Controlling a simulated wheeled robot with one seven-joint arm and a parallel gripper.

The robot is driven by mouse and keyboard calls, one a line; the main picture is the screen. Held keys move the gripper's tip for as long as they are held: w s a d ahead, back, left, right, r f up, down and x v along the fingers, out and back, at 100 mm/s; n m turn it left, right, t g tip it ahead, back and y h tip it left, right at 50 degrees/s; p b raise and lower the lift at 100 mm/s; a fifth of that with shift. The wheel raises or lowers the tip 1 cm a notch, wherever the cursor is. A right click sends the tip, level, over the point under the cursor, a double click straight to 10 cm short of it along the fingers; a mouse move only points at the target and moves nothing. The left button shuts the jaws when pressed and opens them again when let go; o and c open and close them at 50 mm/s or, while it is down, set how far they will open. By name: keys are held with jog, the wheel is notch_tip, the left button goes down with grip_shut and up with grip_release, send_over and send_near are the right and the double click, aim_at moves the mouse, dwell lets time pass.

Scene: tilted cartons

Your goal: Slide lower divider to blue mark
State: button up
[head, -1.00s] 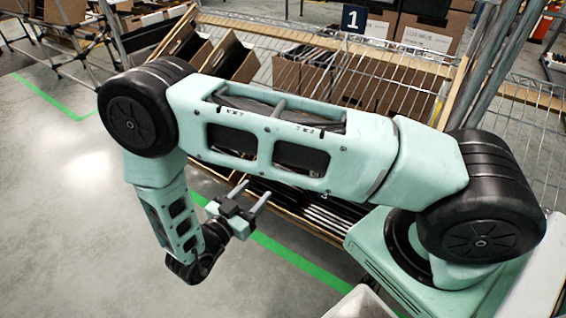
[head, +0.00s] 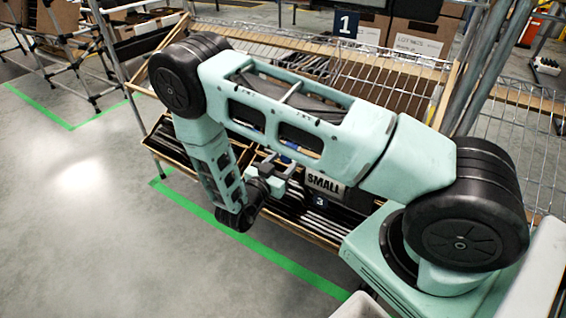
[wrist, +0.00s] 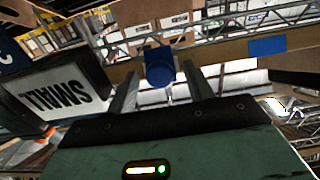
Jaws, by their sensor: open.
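A black panel with a white SMALL label (head: 325,185) stands on the lower tilted shelf; the label also shows inverted at left in the wrist view (wrist: 54,94). It may be the lower divider; I cannot be sure. My gripper (head: 286,166) is just left of the label in the head view. In the wrist view its two fingers (wrist: 159,88) are open and apart. A rounded blue piece (wrist: 160,67) shows between them against a brown rail (wrist: 205,55); I cannot tell whether they touch it. A flat blue mark (wrist: 267,46) is farther right on this rail.
Black, ribbed items (head: 318,222) lie on the lower shelf, near a number 3 tag (head: 320,201). The upper wire shelf (head: 390,85) and a grey post (head: 478,75) stand close behind my arm. Open floor (head: 80,210) lies to the left.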

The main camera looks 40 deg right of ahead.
jog(key=shift+d, duration=0.15)
jog(key=shift+c, duration=0.3)
grip_shut()
jog(key=w+a+b, duration=0.4)
jog(key=w+a, duration=0.1)
jog(key=w, duration=0.9)
jog(key=shift+w+a+f, duration=0.1)
jog(key=shift+o, duration=0.3)
grip_release()
